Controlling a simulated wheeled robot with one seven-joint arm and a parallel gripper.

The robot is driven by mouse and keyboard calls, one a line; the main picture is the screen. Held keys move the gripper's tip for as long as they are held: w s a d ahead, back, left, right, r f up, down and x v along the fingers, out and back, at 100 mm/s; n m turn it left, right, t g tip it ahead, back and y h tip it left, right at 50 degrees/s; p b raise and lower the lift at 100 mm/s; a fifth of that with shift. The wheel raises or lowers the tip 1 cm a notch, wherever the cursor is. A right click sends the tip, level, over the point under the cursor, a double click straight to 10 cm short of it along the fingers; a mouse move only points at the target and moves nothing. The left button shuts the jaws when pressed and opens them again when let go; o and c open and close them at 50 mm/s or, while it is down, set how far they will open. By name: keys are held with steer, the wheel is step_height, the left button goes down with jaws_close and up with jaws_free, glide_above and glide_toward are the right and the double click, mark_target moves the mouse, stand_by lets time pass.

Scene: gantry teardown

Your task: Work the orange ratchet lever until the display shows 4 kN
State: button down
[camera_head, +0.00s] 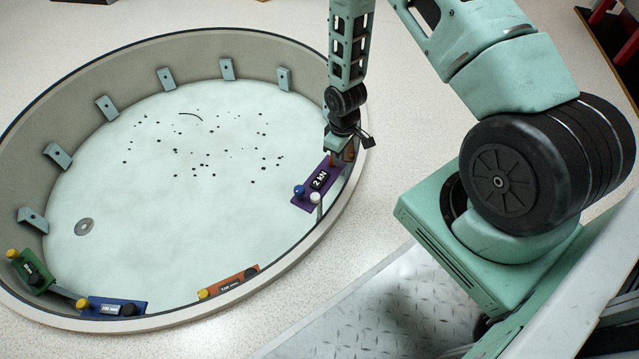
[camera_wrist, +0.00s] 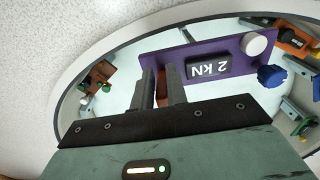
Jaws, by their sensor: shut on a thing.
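A purple panel (camera_head: 303,204) stands at the right inner side of the round basin. Its display (camera_head: 320,180) reads 2 kN; the same display is upside down in the wrist view (camera_wrist: 209,67). A blue knob (camera_head: 299,190) and a white knob (camera_head: 315,197) are at the panel's near end. My gripper (camera_head: 338,158) reaches down over the far end of the panel. In the wrist view its two fingers (camera_wrist: 161,80) are shut on the orange lever (camera_wrist: 162,91), of which only a small part shows between them.
The round basin's raised rim (camera_head: 343,200) encloses the panel closely on the right. A green panel (camera_head: 32,272), a blue panel (camera_head: 128,309) and an orange panel (camera_head: 228,284) line the near wall. Small brackets line the far wall. The pale middle floor is mostly clear, with a grey ring (camera_head: 84,228).

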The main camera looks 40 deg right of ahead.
steer(key=shift+s+d+f, duration=0.15)
steer(key=shift+s+d, duration=0.1)
steer(key=shift+s, duration=0.25)
steer(key=shift+s+d+f, duration=0.2)
steer(key=shift+s+f, duration=0.05)
steer(key=shift+s, duration=0.25)
steer(key=shift+s+d+f, duration=0.2)
steer(key=shift+s+f, duration=0.25)
stand_by(0.6)
steer(key=shift+s+d+p, duration=0.25)
steer(key=shift+s+p, duration=0.15)
steer(key=shift+s, duration=0.25)
